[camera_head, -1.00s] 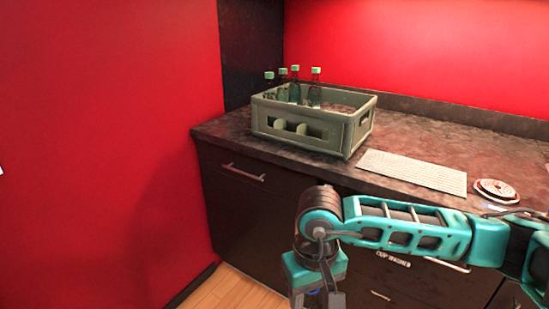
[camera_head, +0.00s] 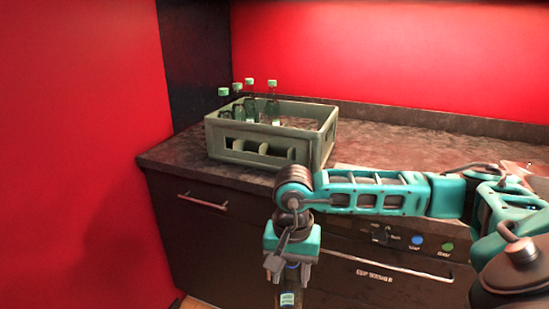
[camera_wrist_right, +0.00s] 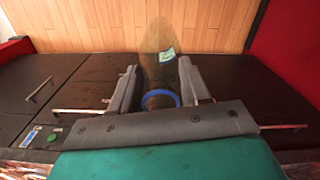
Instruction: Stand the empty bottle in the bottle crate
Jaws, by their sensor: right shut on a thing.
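The bottle crate (camera_head: 263,159) is grey-green and stands on the dark counter, with several green-capped bottles (camera_head: 272,105) upright in its left and back part. The right part of its inside looks free. My left gripper is not in view.
The dark counter (camera_head: 400,145) has clear room right of the crate. Its front edge and the cabinet drawers (camera_head: 205,215) lie close behind my right arm. A red wall stands at the left. Wooden floor (camera_wrist_right: 60,25) shows below the bottle.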

